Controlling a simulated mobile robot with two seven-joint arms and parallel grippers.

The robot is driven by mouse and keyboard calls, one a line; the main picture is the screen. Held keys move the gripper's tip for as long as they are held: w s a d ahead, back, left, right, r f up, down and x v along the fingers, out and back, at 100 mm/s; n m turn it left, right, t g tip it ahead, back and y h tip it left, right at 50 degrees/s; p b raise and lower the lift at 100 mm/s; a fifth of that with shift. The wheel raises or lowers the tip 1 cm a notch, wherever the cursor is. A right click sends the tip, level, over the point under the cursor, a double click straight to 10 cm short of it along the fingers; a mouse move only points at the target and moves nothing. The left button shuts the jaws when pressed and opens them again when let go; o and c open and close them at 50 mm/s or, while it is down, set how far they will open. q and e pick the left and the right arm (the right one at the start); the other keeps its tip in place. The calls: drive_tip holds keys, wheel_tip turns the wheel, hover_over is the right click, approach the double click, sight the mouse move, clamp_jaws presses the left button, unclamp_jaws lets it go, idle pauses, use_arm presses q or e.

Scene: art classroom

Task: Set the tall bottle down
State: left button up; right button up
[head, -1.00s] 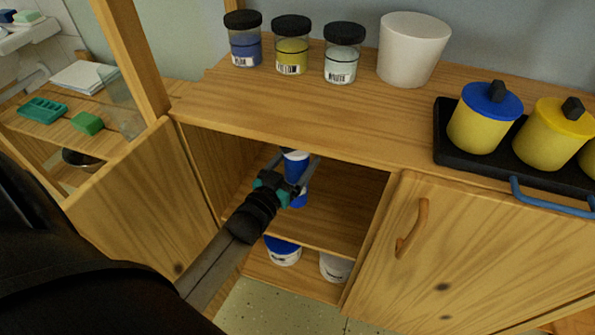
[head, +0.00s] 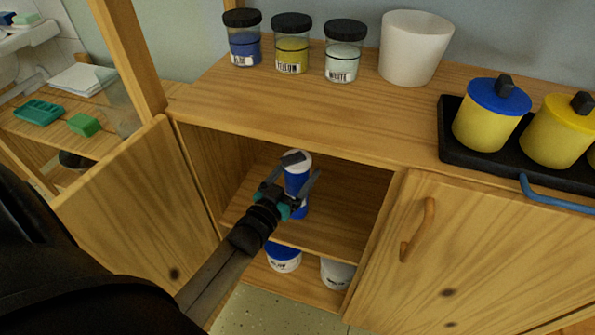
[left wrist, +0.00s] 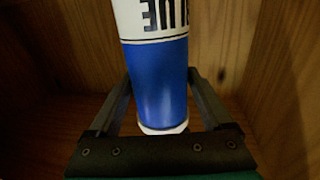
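The tall bottle (head: 294,188) is blue with a white label. It is upright inside the open cabinet, at the upper compartment. My left gripper (head: 302,172) reaches in from the front left with a finger on each side of it. In the left wrist view the bottle (left wrist: 160,85) fills the space between the fingertips, which look pressed to its sides. Its top is out of that frame and its blue lower part and pale base show. I cannot tell whether the base touches the inner shelf (head: 340,225). My right gripper is not in view.
The cabinet door (head: 140,215) stands open at left; the right door (head: 465,260) is shut. Below the shelf are a blue-lidded tub (head: 284,262) and a white tub (head: 337,275). Jars, a white pot (head: 414,50) and a black tray (head: 455,150) stand on top.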

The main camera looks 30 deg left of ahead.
use_arm(q)
drive_tip(key=shift+o, duration=1.2)
drive_tip(key=shift+r, duration=0.1)
